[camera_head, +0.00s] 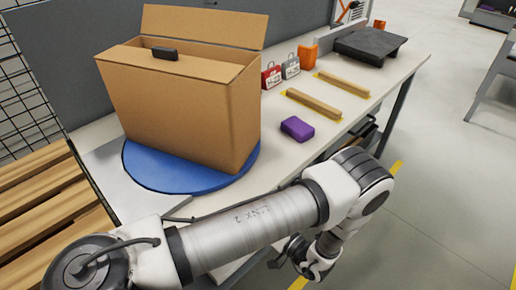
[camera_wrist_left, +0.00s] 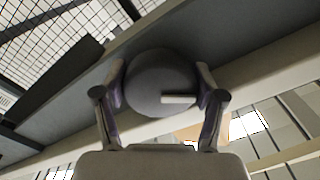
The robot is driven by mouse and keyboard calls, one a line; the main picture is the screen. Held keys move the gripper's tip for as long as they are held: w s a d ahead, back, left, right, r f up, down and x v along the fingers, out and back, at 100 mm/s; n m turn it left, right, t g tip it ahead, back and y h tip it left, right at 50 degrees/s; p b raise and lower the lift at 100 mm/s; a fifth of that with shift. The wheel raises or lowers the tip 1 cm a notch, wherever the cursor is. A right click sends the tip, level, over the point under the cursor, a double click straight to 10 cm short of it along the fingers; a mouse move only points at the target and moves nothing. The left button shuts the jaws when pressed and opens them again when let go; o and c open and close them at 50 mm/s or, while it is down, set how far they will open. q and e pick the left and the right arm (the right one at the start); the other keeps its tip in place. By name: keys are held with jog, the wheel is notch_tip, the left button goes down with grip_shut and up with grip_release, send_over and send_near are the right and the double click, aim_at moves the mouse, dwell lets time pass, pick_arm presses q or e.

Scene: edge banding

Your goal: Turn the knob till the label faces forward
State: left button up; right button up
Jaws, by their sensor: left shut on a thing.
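The knob (camera_wrist_left: 150,70) is a dark grey disc with a pale bar low on its right side, in the middle of the left wrist view. My left gripper (camera_wrist_left: 161,80) has one finger on each side of the knob and is shut on it. In the head view the left arm reaches over the table's front edge and its gripper is hidden below. A cardboard box (camera_head: 178,115) with its lid flap raised stands on a blue turntable (camera_head: 150,178). No label shows on the visible box sides. My right gripper is out of view.
On the table (camera_head: 345,135) are a purple block (camera_head: 297,128), two wooden strips (camera_head: 327,106) (camera_head: 342,84), small red (camera_head: 271,76) and grey (camera_head: 290,68) items, an orange item (camera_head: 307,57) and a dark pallet (camera_head: 370,45). Slatted wood (camera_head: 45,195) stands at the left.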

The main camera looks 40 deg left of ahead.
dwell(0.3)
pick_arm(q)
jog(key=o, duration=1.1)
